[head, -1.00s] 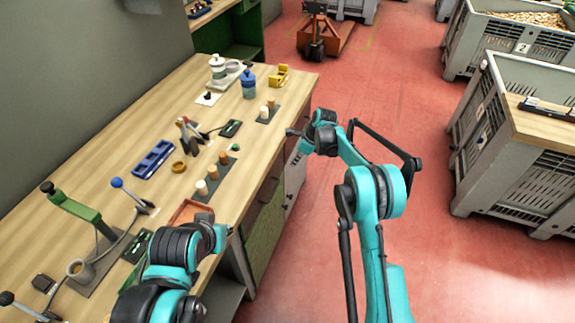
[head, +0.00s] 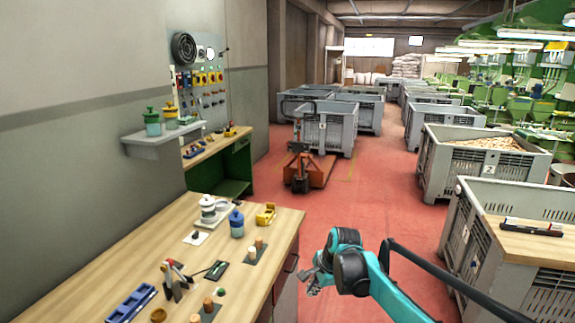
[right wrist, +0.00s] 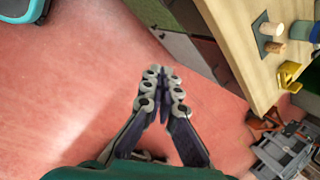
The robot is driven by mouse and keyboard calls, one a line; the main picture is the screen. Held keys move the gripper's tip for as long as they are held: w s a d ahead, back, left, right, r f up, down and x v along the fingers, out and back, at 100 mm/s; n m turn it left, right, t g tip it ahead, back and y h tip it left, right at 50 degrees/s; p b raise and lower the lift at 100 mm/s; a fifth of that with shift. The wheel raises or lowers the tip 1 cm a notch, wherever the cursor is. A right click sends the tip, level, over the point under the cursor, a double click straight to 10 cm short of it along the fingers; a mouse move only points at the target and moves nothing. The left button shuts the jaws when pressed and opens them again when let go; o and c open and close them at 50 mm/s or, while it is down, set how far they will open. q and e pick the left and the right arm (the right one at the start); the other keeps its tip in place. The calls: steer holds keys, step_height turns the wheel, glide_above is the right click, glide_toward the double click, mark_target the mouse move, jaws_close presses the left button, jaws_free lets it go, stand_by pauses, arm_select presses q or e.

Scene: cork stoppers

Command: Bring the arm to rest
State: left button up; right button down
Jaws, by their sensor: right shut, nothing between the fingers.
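My right gripper (head: 314,284) is beside the workbench's right edge in the head view, over the red floor. In the right wrist view the right gripper (right wrist: 165,75) is shut, its fingers together and empty. The workbench (head: 95,270) lies to its left. On the bench near it stand cork stoppers (head: 258,245) on a dark mat; they also show in the right wrist view (right wrist: 270,28). The left gripper is not in the head view.
A blue tray (head: 132,303), a blue bottle (head: 237,224) and a yellow holder (head: 266,214) are on the bench. Grey crates (head: 490,165) stand at the right, one with a wooden board (head: 520,240). An orange pallet truck (head: 302,170) is ahead. The red floor between is open.

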steer(key=s+d+r+n+t+h, duration=0.1)
steer(key=s+d+r+n, duration=0.35)
steer(key=s, duration=0.55)
steer(key=s+d+f+n+t+h, duration=0.1)
steer(key=s+d+n, duration=0.2)
steer(key=s, duration=0.7)
steer(key=s+d+f+n+t, duration=0.1)
steer(key=s+d+f+n, duration=0.1)
steer(key=s+n, duration=0.5)
steer(key=s+d, duration=0.1)
steer(key=s, duration=0.2)
steer(key=shift+f+t+h, duration=0.3)
steer(key=shift+t+h, duration=0.1)
